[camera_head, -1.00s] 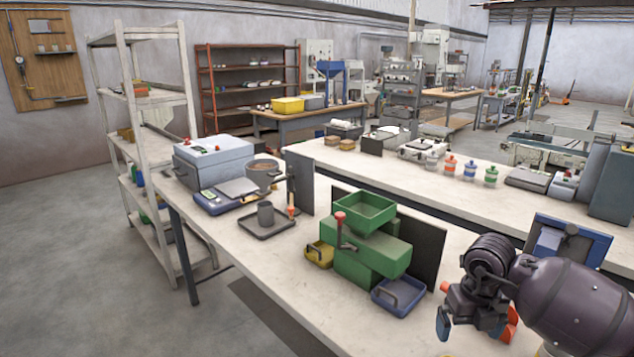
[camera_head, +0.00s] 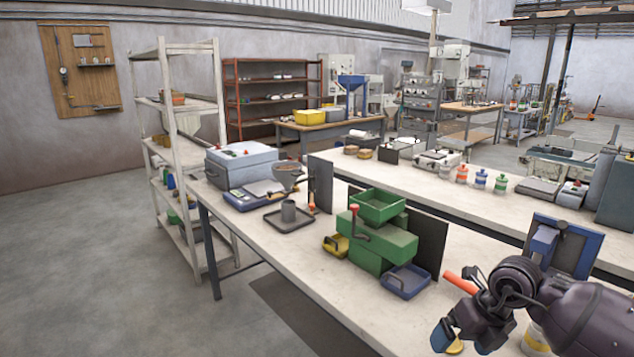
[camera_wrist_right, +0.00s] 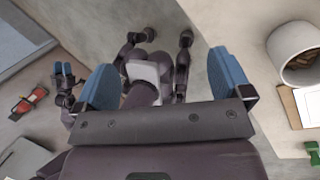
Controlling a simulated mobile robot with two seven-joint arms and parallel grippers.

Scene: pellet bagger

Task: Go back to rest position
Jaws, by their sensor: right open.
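My right gripper (camera_head: 466,338) is at the lower right of the head view, above the near bench. Its blue fingertips are apart. In the right wrist view it (camera_wrist_right: 166,78) is open, with nothing between the fingers. My left gripper (camera_wrist_right: 62,74) shows small at the left of the right wrist view, with its blue fingertips close together; I cannot tell whether it is open. It is not in the head view.
The near bench (camera_head: 325,272) carries a green machine (camera_head: 385,240), a blue tray (camera_head: 405,281), a dark tray (camera_head: 290,220) and a grey-blue box machine (camera_head: 240,165). An orange-handled item (camera_head: 461,283) is beside my right gripper. The floor at left (camera_head: 110,260) is clear.

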